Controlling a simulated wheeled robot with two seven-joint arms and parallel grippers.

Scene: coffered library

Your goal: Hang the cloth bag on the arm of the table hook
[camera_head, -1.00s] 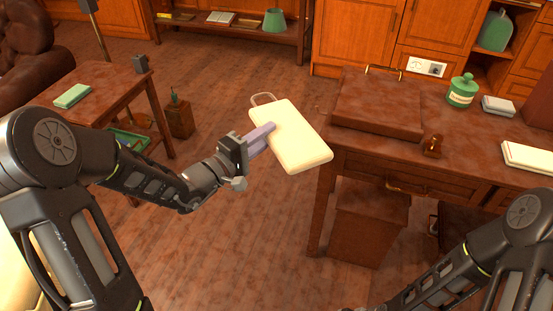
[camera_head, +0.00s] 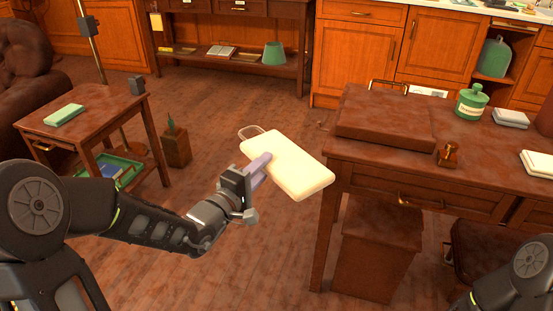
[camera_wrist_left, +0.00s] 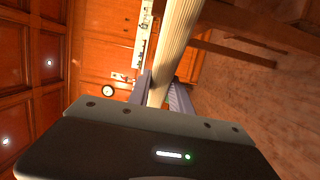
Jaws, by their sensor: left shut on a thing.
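In the left wrist view, the bag (camera_wrist_left: 179,45) shows edge-on as a pale ribbed strip between the fingers (camera_wrist_left: 163,95). My right gripper is out of view.
A brown desk (camera_head: 490,160) with a leather-topped box (camera_head: 390,112), green jar (camera_head: 472,101) and books (camera_head: 510,117) stands at the right. A small side table (camera_head: 90,115) is at the left.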

